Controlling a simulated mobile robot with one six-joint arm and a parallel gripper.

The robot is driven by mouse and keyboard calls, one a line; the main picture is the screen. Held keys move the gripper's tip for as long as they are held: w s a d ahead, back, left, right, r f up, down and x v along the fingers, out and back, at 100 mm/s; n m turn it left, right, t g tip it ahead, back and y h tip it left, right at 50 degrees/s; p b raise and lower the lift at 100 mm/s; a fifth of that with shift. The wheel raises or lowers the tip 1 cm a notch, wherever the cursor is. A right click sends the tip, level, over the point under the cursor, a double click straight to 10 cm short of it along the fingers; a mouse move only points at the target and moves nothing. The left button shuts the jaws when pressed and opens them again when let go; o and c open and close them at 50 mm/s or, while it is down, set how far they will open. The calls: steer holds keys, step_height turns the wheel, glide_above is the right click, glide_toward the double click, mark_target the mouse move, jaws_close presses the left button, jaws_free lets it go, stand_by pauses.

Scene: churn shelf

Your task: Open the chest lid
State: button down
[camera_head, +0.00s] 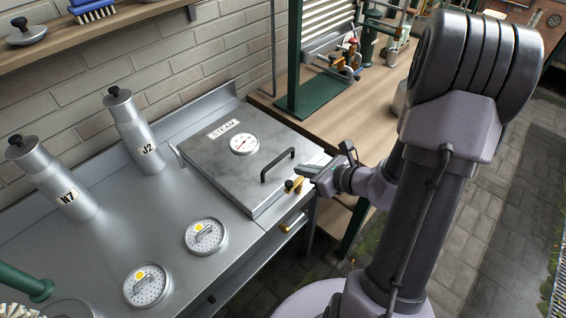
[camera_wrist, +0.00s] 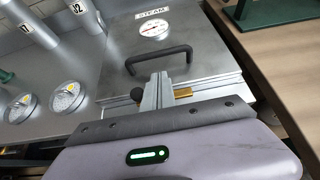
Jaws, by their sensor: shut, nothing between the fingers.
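The steel chest, labelled STEAM, has a flat lid (camera_head: 225,170) that lies shut. A round dial (camera_head: 244,144) and a black bar handle (camera_head: 278,165) sit on the lid. The lid also shows in the wrist view (camera_wrist: 205,58), with the handle (camera_wrist: 158,58) just beyond my fingers. A brass latch-like piece with a dark knob (camera_head: 293,186) is at the chest's front edge. My gripper (camera_head: 304,171) is shut and empty, close to that piece and in front of the handle. In the wrist view my fingers (camera_wrist: 157,84) partly hide brass parts (camera_wrist: 183,92); contact cannot be told.
Metal canisters J2 (camera_head: 135,130) and N7 (camera_head: 55,180) stand left of the chest. Two round lids (camera_head: 206,236) (camera_head: 147,286) lie on the steel counter. A wooden bench (camera_head: 350,125) with a green stand is at right. A shelf (camera_head: 90,35) hangs above.

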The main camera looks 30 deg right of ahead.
mark_target(285, 173)
steer(key=b+x, duration=0.2)
steer(key=x, duration=0.6)
